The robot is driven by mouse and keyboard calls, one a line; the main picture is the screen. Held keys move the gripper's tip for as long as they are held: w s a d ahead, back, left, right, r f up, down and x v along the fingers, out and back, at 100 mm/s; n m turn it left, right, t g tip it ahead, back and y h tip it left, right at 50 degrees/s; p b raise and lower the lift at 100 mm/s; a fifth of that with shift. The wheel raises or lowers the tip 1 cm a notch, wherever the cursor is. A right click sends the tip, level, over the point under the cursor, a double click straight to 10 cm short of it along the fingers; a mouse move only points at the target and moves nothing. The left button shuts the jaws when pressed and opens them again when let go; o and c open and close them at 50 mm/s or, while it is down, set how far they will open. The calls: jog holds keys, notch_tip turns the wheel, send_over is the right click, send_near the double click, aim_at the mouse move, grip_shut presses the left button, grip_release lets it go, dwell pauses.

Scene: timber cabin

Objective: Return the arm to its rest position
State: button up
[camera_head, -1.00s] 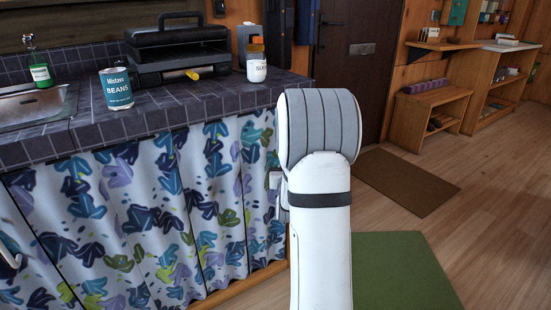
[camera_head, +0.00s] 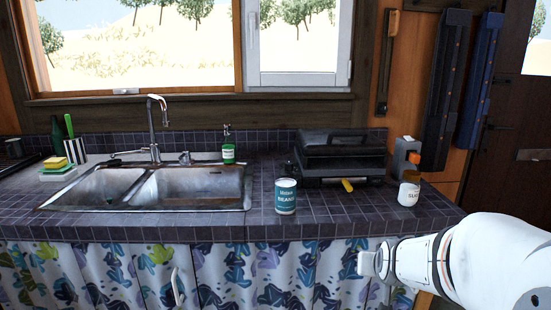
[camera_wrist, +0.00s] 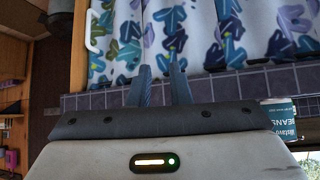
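My arm (camera_head: 480,262) shows at the lower right of the head view, in front of the counter's right end. Nothing is held. The fingers cannot be made out clearly in the head view.
The tiled counter (camera_head: 330,230) carries a beans can (camera_head: 285,197), a black case (camera_head: 340,158), a white labelled jar (camera_head: 408,193) and a steel sink (camera_head: 150,190). Cleaning things, including a yellow sponge (camera_head: 55,162), stand at the left. A window (camera_head: 140,45) is behind.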

jog(key=s+a+r+g+p, duration=0.2)
jog(key=s+a+r+p, duration=0.1)
jog(key=s, duration=0.3)
jog(key=s+a+r+n+g+y+p, duration=0.1)
jog(key=s+a+r+g+p, duration=0.1)
jog(key=s+r+p, duration=0.3)
jog(key=s+a+r+n+g+p, duration=0.1)
jog(key=s+a+r+g+p, duration=0.1)
jog(key=s+r, duration=0.4)
jog(key=s+a+p, duration=0.1)
jog(key=s+p, duration=0.1)
jog(key=shift+s+a+r+y, duration=0.2)
jog(key=shift+s+a+y, duration=0.15)
jog(key=shift+y, duration=0.05)
dwell(0.4)
